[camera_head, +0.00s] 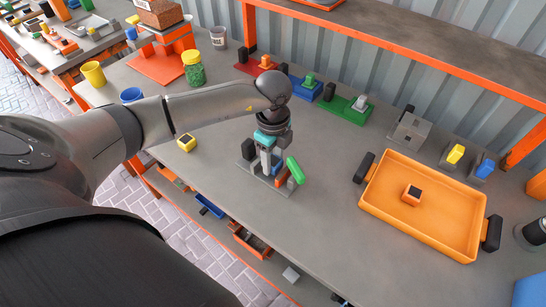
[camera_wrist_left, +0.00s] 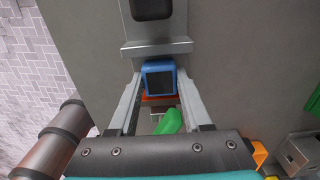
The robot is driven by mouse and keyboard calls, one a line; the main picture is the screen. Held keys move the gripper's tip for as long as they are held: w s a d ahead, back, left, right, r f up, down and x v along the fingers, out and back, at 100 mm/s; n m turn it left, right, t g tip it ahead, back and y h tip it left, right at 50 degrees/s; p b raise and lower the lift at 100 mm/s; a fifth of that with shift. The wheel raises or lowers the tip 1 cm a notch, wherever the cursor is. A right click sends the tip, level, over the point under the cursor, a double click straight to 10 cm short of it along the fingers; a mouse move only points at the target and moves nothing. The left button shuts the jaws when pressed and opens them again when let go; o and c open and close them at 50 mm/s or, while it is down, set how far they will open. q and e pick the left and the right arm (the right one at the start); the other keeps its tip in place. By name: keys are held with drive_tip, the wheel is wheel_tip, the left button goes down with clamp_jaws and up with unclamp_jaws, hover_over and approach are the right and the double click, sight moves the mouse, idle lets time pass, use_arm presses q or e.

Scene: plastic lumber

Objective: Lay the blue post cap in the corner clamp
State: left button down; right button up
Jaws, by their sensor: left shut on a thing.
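The corner clamp is a grey plate (camera_head: 256,177) on the bench with a black block (camera_head: 247,149), an orange part and a green lever (camera_head: 295,170). My left gripper (camera_head: 268,166) points down over the clamp's middle. In the left wrist view its two fingers are shut on the blue post cap (camera_wrist_left: 160,77), a blue square with a dark face. The cap is between the clamp's grey jaw (camera_wrist_left: 155,48) and its orange part (camera_wrist_left: 158,101). I cannot tell whether it touches the plate. In the head view the gripper mostly hides the cap. My right gripper is not in view.
An orange tray (camera_head: 430,248) with black handles stands to the right, with a small orange cap (camera_head: 411,195) in it. Coloured holders (camera_head: 345,113) line the back. The bench between clamp and tray is clear.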

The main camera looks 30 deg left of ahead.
use_arm(q)
drive_tip(key=shift+f+b, duration=0.5)
drive_tip(key=shift+f, duration=0.2)
drive_tip(key=shift+c, duration=1.3)
unclamp_jaws()
drive_tip(key=shift+r, duration=0.1)
wheel_tip(320, 180, up, 15)
drive_tip(key=p, duration=0.1)
drive_tip(key=shift+p, duration=0.35)
